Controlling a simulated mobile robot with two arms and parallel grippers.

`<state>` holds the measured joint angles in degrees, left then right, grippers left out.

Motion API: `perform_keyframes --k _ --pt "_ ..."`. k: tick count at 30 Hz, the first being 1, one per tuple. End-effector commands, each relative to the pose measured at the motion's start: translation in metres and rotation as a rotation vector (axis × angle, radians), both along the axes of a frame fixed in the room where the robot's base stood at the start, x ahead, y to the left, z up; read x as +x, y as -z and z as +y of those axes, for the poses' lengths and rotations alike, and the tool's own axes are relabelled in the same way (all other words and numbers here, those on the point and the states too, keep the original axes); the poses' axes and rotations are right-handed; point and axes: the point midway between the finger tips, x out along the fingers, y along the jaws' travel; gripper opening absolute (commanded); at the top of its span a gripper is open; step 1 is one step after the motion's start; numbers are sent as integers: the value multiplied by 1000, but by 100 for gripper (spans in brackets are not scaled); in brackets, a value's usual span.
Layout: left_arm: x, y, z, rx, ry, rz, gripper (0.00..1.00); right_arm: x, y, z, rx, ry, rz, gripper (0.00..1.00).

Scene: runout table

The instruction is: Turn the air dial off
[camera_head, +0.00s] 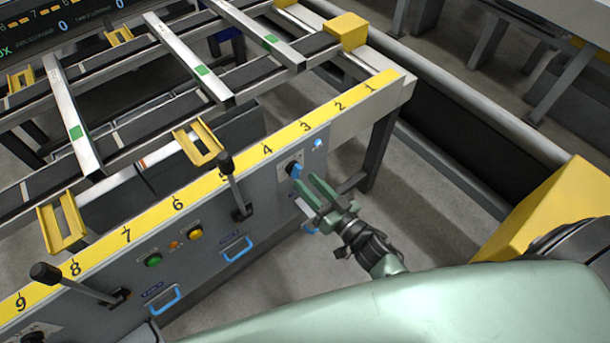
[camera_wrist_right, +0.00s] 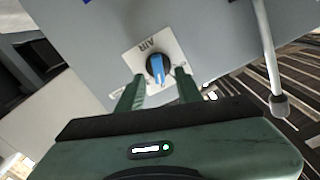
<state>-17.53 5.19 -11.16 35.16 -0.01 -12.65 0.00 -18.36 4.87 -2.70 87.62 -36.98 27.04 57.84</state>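The air dial (camera_head: 294,170) is a round knob with a blue pointer on a white plate, on the front panel of the runout table, below the numbers 3 and 4. In the right wrist view the dial (camera_wrist_right: 156,68) sits ahead, between the fingers, under the letters AIR. My right gripper (camera_head: 309,194) is open, with its green fingers (camera_wrist_right: 158,92) on either side of the dial. I cannot tell whether the fingertips touch it. My left gripper is not in view.
Black-knobbed levers (camera_head: 226,165) and blue handles (camera_head: 237,247) stick out from the panel. Green and yellow buttons (camera_head: 195,233) sit to the left. A small lit blue lamp (camera_head: 318,143) is right of the dial. A yellow block (camera_head: 570,215) stands at the right.

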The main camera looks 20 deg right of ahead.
Motion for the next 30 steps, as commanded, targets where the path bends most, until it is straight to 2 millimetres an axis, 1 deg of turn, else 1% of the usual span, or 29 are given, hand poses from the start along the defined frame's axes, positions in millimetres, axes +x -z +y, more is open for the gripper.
perform_keyframes --k 1,3,6,12,16,17,18,20,30 --pt "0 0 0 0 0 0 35 8 -1 3 1 1 -2 35" --pt "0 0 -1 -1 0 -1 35 16 0 6 0 1 -1 35" --pt "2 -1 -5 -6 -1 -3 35 23 0 8 0 1 1 35" --pt "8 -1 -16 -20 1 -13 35 27 1 10 -1 1 1 35" --pt "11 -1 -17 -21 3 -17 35 27 1 10 -1 1 1 35" --pt "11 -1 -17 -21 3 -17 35 27 1 10 -1 1 1 27" --pt "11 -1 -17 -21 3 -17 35 27 1 10 -2 0 2 16" --pt "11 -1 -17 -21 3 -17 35 27 1 10 -1 1 1 0" --pt "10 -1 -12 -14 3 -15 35 27 1 9 -19 1 -4 0"
